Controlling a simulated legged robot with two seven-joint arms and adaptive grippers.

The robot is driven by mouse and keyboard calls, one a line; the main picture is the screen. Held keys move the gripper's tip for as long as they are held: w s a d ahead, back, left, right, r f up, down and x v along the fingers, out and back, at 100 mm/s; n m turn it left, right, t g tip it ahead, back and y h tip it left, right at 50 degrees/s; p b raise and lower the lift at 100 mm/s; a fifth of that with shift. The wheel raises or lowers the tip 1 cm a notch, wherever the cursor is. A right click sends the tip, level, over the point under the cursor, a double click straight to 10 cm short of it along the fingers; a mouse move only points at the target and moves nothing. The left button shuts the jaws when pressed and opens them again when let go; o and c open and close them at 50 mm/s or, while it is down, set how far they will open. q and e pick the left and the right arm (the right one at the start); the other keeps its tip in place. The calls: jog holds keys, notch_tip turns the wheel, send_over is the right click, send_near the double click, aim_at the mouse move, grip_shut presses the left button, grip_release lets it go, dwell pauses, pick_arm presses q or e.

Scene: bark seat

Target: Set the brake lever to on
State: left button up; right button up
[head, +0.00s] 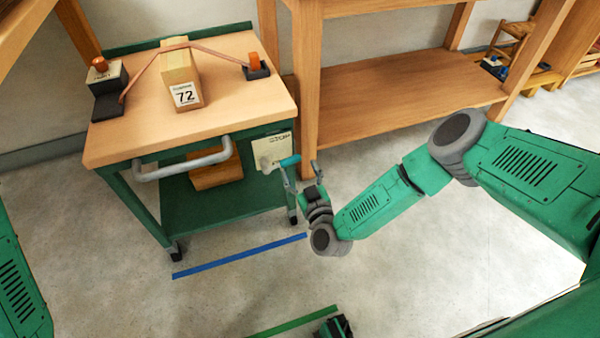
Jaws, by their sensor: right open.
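The green cart (220,208) with a wooden top stands at the left. On its right side is a pale label plate (272,150) with a lever beside it, the brake lever (289,160), which has a teal grip and points out to the right. The print on the plate is too small to read. My right gripper (301,172) is open at the teal grip, with one finger just below it and the other to its right. I cannot tell whether they touch.
On the cart top, a cardboard box (181,80) marked 72 lies under a strap between two black blocks with orange knobs. A grey handle (183,163) sticks out in front. A wooden bench (400,95) stands behind my right arm. Blue tape (240,256) crosses the open floor.

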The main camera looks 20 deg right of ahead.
jog(key=shift+a+r, duration=0.1)
jog(key=shift+a, duration=0.4)
jog(key=c, duration=1.1)
jog(key=shift+a+r, duration=0.1)
jog(key=shift+a, duration=0.4)
grip_shut()
jog(key=o, duration=0.8)
grip_release()
jog(key=shift+d, duration=0.2)
jog(key=o, duration=0.3)
jog(key=shift+d, duration=0.25)
jog(key=shift+s, duration=0.15)
jog(key=s, duration=1.1)
jog(key=shift+s+d+f, duration=0.2)
jog(key=shift+s+d, duration=0.2)
